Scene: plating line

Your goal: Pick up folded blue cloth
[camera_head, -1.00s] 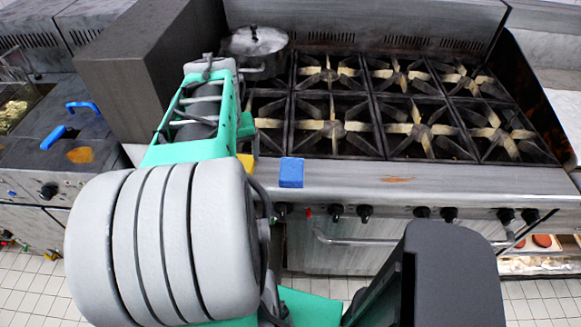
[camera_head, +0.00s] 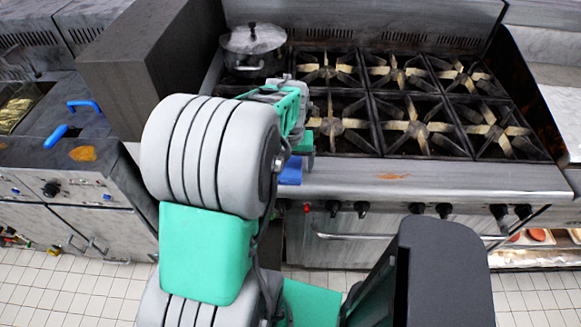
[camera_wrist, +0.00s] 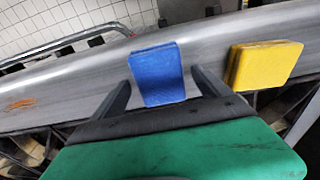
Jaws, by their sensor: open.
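The folded blue cloth (camera_wrist: 157,74) lies on the stove's steel front ledge. In the wrist view it appears between the two dark fingers of my gripper (camera_wrist: 161,79), which are apart with nothing clamped. I cannot tell how much height separates the fingers from the ledge. In the head view only part of the blue cloth (camera_head: 291,172) shows, just beneath the green end of my arm, and the fingers are hidden there.
A yellow folded cloth (camera_wrist: 264,64) lies close to the right finger in the wrist view. Behind the ledge are burner grates (camera_head: 420,128) and a lidded metal pot (camera_head: 254,50). An oven handle (camera_head: 355,237) runs below. The ledge to the right is clear apart from an orange stain.

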